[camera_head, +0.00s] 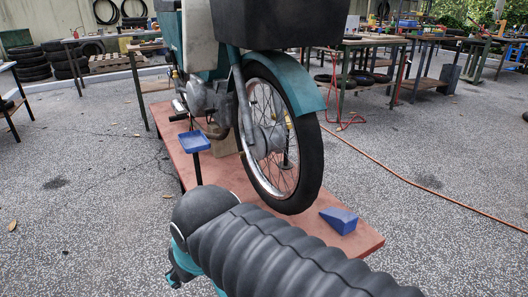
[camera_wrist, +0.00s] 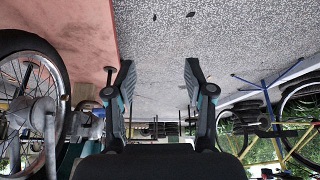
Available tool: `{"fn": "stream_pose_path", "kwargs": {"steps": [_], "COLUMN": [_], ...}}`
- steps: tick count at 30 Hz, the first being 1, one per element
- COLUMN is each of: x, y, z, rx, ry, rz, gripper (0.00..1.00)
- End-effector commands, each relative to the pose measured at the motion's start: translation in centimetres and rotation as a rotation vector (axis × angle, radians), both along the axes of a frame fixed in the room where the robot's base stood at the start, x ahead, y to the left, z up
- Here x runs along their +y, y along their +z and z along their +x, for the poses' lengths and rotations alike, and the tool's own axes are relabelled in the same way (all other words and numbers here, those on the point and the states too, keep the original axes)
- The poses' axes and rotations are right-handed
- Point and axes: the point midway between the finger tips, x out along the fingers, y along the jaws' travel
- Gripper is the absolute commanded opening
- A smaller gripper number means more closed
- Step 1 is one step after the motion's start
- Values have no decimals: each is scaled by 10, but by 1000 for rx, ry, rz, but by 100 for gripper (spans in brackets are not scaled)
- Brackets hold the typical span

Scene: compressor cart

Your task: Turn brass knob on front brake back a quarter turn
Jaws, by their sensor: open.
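A teal moped stands on a low red platform (camera_head: 225,178), its front wheel (camera_head: 311,165) towards me. The grey front brake hub (camera_head: 268,140) sits in the middle of that wheel. I cannot make out the brass knob for certain in either view. In the wrist view, which looks upside down, the front wheel (camera_wrist: 62,78) and its hub (camera_wrist: 38,115) are at the left edge. My gripper (camera_wrist: 159,78) is open and empty, well to the side of the wheel, with grey ground beyond its fingers. My black-sleeved arm hides part of the platform in the head view.
A blue wedge (camera_head: 340,220) lies on the platform beside the tyre. A small blue tray (camera_head: 194,141) stands on a post near the platform's left edge. An orange hose (camera_head: 430,196) crosses the ground at right. Workbenches (camera_head: 375,45) stand behind. The ground at left is mostly clear.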

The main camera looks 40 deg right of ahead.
Motion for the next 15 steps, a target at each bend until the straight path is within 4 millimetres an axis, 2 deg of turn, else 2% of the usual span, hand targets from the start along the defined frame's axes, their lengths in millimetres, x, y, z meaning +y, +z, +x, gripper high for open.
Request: {"fn": "stream_pose_path", "kwargs": {"steps": [5,15], "x": [-20,-87], "y": [12,31], "z": [29,118], "rx": [78,224], "ry": [-87,-390], "rz": [-52,-235], "gripper": [53,53]}}
